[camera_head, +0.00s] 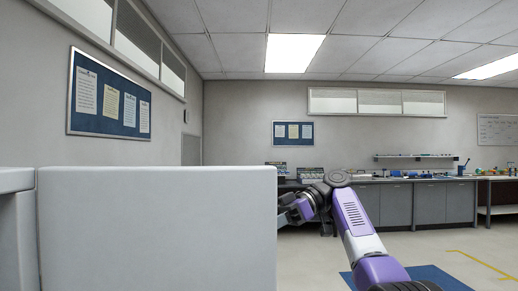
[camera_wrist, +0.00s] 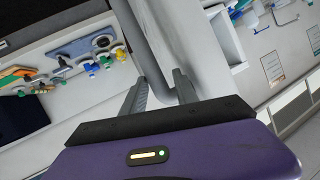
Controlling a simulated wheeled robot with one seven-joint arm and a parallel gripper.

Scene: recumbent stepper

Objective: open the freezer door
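The pale grey freezer door (camera_head: 157,230) fills the lower left of the head view as a large flat panel. A narrow dark seam parts it from the pale body (camera_head: 14,225) at the far left. My gripper (camera_head: 285,216) is at the door's right edge in the head view, partly hidden behind it. In the wrist view my gripper (camera_wrist: 161,84) has its two fingers spread apart.
Grey lab cabinets with a worktop (camera_head: 425,200) and small items line the back wall. A blue floor mat (camera_head: 430,277) lies at the lower right. The pale floor right of my arm is mostly clear. A notice board (camera_head: 108,97) hangs on the left wall.

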